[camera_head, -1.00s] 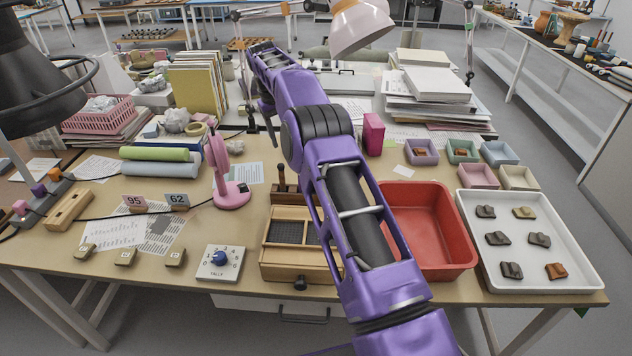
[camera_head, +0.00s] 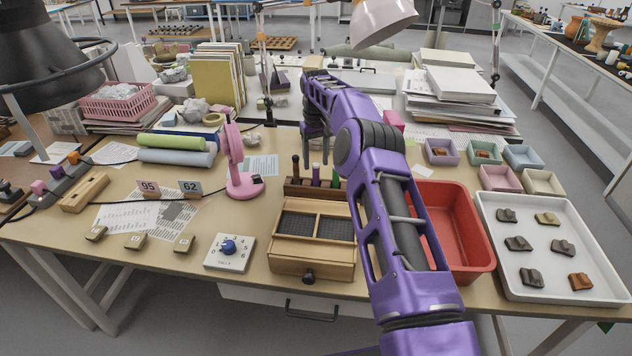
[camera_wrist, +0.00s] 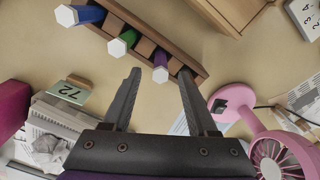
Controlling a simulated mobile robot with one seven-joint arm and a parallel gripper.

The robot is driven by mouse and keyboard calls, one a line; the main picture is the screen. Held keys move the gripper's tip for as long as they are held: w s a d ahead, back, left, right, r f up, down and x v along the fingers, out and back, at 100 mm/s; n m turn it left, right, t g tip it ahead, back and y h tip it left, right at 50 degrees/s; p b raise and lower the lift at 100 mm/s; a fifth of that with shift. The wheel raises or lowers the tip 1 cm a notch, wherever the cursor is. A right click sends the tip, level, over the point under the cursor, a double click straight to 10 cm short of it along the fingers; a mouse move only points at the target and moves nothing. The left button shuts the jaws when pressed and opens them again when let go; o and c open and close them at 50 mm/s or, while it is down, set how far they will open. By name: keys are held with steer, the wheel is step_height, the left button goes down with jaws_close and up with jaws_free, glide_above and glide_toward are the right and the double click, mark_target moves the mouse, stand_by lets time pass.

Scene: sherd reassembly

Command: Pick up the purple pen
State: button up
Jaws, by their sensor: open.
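The purple pen (camera_head: 316,172) stands upright in a wooden pen rack (camera_head: 300,187) behind the partitioned wooden box. In the wrist view, the purple pen (camera_wrist: 160,74) shows its pale end between my fingertips, with a green pen (camera_wrist: 119,47) and a blue pen (camera_wrist: 80,16) to its left along the rack. My gripper (camera_wrist: 160,76) is open and empty, its fingers on either side of the purple pen in the picture. I cannot tell how far the tips are from it. My forearm hides the rack's right end in the head view.
A pink fan (camera_head: 238,165) stands close left of the rack. The wooden box (camera_head: 312,250) is in front. A red tray (camera_head: 455,225) and a white tray of sherds (camera_head: 530,288) lie to the right. A number card (camera_wrist: 68,92) stands near the rack in the wrist view.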

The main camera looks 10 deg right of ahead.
mark_target(316, 174)
step_height(316, 174, down, 6)
stand_by(0.4)
steer(key=shift+c, duration=0.3)
jaws_close()
